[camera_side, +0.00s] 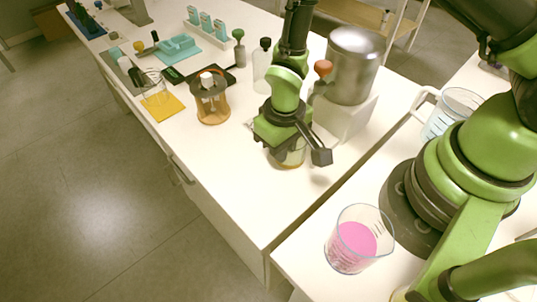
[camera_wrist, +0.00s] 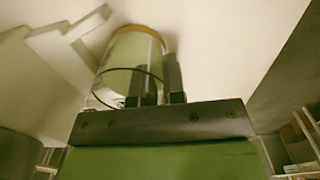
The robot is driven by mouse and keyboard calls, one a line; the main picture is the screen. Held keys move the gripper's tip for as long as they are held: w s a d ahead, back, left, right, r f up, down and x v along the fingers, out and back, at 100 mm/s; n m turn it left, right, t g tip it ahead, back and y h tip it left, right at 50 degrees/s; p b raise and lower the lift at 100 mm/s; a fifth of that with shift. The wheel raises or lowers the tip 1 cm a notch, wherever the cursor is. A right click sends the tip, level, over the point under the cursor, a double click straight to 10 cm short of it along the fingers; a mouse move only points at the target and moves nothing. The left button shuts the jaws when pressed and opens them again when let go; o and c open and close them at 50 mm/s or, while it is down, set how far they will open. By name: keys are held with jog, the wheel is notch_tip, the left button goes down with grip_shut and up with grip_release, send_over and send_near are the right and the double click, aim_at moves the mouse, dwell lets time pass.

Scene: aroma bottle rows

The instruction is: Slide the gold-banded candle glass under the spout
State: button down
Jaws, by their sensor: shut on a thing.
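The gold-banded candle glass (camera_side: 291,158) stands at table height under my gripper, mostly hidden by it in the side view. In the wrist view the clear glass (camera_wrist: 117,84) shows its gold band (camera_wrist: 138,31) at the far end. My gripper (camera_wrist: 157,88) is shut on the glass, with its dark fingers at the glass's right side. In the side view my gripper (camera_side: 288,136) is low over the table. The metal tank (camera_side: 355,66) stands on a white block (camera_side: 346,114) behind and right of my gripper. The spout is hidden behind my arm.
A beaker of pink liquid (camera_side: 356,241) stands at the front right. The table's front is clear.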

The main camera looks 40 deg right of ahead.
jog(key=shift+d, duration=1.3)
jog(key=shift+s+d, duration=0.1)
jog(key=shift+d, duration=1.15)
jog(key=c, duration=1.1)
grip_release()
jog(key=shift+r, duration=0.1)
jog(key=shift+n, duration=0.8)
jog(key=shift+s+a+r, duration=0.1)
jog(key=shift+a+r, duration=0.5)
jog(key=shift+r, duration=0.7)
jog(key=shift+s+a+r, duration=0.1)
jog(key=shift+a+r, duration=0.55)
jog(key=shift+r, duration=0.7)
jog(key=shift+s+a+r, duration=0.1)
jog(key=shift+a+r, duration=0.5)
jog(key=shift+r, duration=0.7)
jog(key=shift+w, duration=0.1)
